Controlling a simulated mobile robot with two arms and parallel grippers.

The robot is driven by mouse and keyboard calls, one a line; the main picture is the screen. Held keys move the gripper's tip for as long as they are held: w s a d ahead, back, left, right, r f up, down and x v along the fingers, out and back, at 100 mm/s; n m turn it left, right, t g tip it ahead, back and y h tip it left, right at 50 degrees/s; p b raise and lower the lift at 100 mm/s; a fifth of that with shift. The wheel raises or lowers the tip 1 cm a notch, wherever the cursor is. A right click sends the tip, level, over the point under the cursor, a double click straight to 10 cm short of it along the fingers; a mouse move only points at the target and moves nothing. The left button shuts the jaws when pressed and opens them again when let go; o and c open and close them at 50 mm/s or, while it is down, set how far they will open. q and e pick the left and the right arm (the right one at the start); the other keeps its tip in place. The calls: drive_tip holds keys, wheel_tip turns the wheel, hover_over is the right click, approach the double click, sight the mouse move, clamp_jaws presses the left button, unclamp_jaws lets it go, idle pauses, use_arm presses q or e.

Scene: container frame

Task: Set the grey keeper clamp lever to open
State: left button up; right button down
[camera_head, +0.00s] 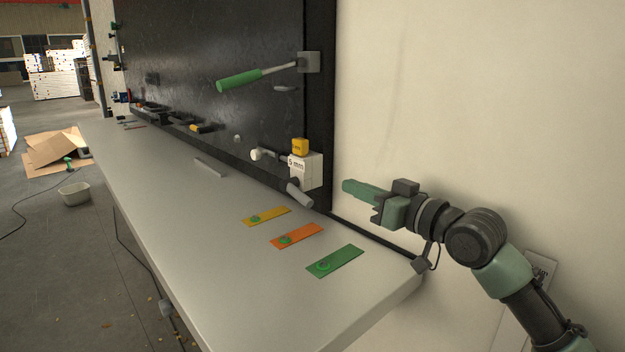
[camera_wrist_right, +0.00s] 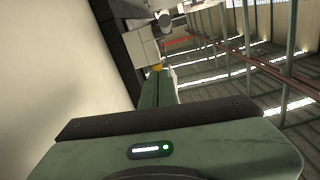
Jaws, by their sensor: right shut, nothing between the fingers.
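A white box (camera_head: 306,170) with a yellow block (camera_head: 300,147) on top is fixed at the right end of the black board. A short grey cylindrical handle (camera_head: 299,195) slants below the box; it looks like the grey lever, but I cannot read its setting. A white-knobbed rod (camera_head: 257,154) sticks out left of the box. My right gripper (camera_head: 346,187) is shut and empty, to the right of the box and apart from it, pointing left. In the right wrist view its green fingers (camera_wrist_right: 158,88) point toward the box (camera_wrist_right: 142,45). My left gripper is not in view.
A long green-handled lever (camera_head: 240,78) sticks out from the board above the box. Yellow (camera_head: 266,216), orange (camera_head: 297,236) and green (camera_head: 335,261) plates lie on the grey bench (camera_head: 220,240). The cream wall (camera_head: 430,90) is close behind my right arm.

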drive_tip(key=p, duration=0.4)
hover_over(312, 205)
drive_tip(key=d, duration=0.2)
drive_tip(key=shift+w+a+f+g+y+p, duration=0.4)
drive_tip(key=shift+w+a+f+p, duration=0.2)
drive_tip(key=shift+a+f, duration=0.2)
drive_tip(key=shift+f, duration=0.85)
drive_tip(key=shift+a, duration=0.1)
wheel_tip(312, 205, down, 4)
drive_tip(key=b, duration=0.5)
drive_tip(key=shift+w+a, duration=0.1)
drive_tip(key=shift+r, duration=0.3)
